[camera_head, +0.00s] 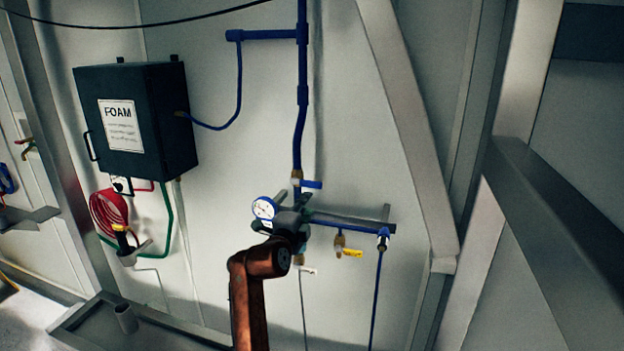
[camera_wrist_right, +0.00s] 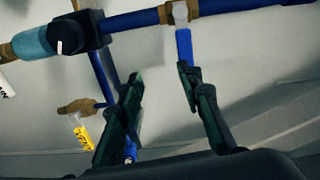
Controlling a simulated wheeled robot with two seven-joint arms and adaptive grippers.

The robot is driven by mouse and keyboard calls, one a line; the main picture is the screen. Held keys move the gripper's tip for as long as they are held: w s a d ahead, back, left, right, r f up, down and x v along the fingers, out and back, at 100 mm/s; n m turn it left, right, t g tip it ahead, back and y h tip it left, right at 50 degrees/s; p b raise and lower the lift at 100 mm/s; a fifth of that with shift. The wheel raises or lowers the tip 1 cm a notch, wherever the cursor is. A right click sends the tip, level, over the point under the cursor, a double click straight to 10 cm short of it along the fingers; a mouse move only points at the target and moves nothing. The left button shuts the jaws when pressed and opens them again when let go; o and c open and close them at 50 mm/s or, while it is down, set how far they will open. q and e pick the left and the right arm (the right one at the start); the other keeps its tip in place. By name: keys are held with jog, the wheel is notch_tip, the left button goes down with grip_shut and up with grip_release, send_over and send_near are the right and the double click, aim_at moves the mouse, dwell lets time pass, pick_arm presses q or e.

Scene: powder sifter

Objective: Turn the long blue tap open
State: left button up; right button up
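The long blue tap handle (camera_head: 312,184) sticks out to the right from the brass fitting (camera_head: 296,178) at the foot of the upright blue pipe. In the right wrist view the handle (camera_wrist_right: 184,47) hangs from a pale metal fitting. My right gripper (camera_head: 306,203) is just below the handle. In the right wrist view the gripper (camera_wrist_right: 160,76) is open, and the handle's end is close to the right fingertip. I cannot tell whether they touch. The gripper hides part of the pipework behind it. My left gripper is not in view.
A round gauge (camera_head: 264,209) sits left of my gripper. A horizontal blue pipe (camera_head: 360,226) runs right, with a small yellow-tagged valve (camera_head: 340,242) below. A FOAM box (camera_head: 160,120) and red hose coil (camera_head: 108,213) are at left. A slanted beam (camera_head: 410,125) stands right.

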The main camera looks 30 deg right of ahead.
aim_at(311, 186)
jog(key=shift+m+h, duration=0.3)
jog(key=shift+m, duration=0.3)
jog(key=w+d+r+p, duration=0.1)
jog(key=w+d+r, duration=0.1)
jog(key=w+d+r+p, duration=0.1)
jog(key=w+d+p, duration=0.1)
jog(key=shift+w+d+r, duration=0.25)
jog(key=shift+r, duration=0.15)
jog(key=shift+w+d+f+p, duration=0.1)
jog(key=shift+w+d+p, duration=0.2)
jog(key=shift+w+d, duration=0.05)
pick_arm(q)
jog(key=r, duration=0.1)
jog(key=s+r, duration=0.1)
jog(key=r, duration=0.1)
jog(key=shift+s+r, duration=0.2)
pick_arm(e)
grip_shut()
